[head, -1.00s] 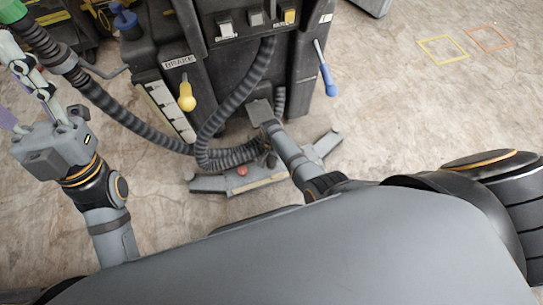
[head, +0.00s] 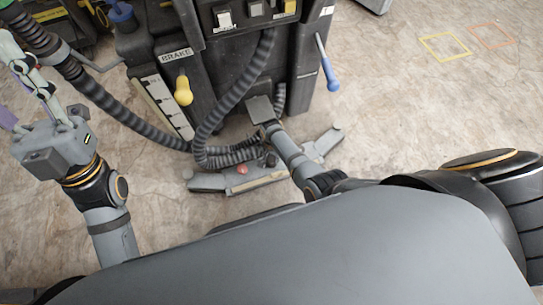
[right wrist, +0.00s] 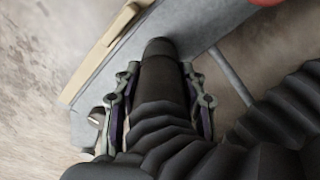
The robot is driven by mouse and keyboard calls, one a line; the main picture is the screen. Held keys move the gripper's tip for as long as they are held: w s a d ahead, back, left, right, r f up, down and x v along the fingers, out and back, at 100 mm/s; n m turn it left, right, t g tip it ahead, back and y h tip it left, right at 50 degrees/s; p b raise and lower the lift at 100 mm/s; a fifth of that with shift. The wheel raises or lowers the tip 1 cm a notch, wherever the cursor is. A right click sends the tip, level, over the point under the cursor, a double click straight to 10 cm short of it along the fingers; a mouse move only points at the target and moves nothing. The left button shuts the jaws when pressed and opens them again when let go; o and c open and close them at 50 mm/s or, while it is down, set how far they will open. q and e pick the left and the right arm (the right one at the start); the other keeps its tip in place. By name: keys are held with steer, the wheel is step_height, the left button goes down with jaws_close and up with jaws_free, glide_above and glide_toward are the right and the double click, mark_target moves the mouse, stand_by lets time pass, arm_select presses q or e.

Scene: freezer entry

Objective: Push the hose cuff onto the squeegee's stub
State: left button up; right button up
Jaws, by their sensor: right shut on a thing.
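The squeegee (head: 205,182) is a grey bar low on the floor at the machine's foot. In the right wrist view its grey body (right wrist: 205,22) and tan edge strip (right wrist: 107,45) run diagonally behind the hose end. My right gripper (right wrist: 160,88) is shut around the dark hose cuff (right wrist: 162,82), one finger on each side. The cuff's far end is at the squeegee body; I cannot tell how far it sits over the stub, which is hidden. In the head view the right fingers are hard to make out. My left gripper (head: 18,85) is open and empty at the left edge.
The dark machine (head: 225,70) stands ahead, with a yellow brake knob (head: 183,90) and a blue-handled lever (head: 330,78). The ribbed hose (head: 235,95) loops down its front. A red knob (head: 243,168) is at the squeegee.

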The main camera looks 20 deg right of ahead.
steer(key=shift+f+b, duration=0.4)
steer(key=shift+f, duration=0.2)
steer(key=o, duration=1.3)
steer(key=shift+r, duration=0.1)
step_height(320, 180, up, 11)
steer(key=p, duration=0.8)
